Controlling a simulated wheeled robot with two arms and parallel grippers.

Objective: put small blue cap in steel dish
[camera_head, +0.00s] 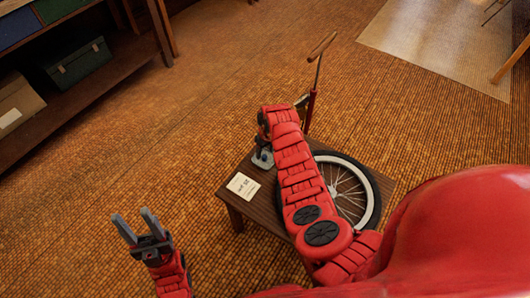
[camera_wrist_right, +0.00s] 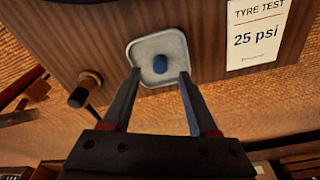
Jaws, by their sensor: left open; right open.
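The small blue cap (camera_wrist_right: 160,64) is inside the pale steel dish (camera_wrist_right: 172,43) in the right wrist view, near its middle. The dish sits on the wooden table (camera_head: 232,190); in the head view it (camera_head: 262,163) is small and partly hidden by my right arm. My right gripper (camera_wrist_right: 160,74) is open over the dish's near side, with a finger on each side of the cap and a gap to both. My left gripper (camera_head: 134,227) is open and empty, left of the table over the floor.
A card (camera_head: 243,187) reading "TYRE TEST 25 psi" lies beside the dish. A spoked wheel (camera_head: 368,199) lies on the table, partly behind my right arm. A pump with a wooden handle (camera_head: 321,46) stands at the back. A shelf (camera_head: 95,88) is at far left.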

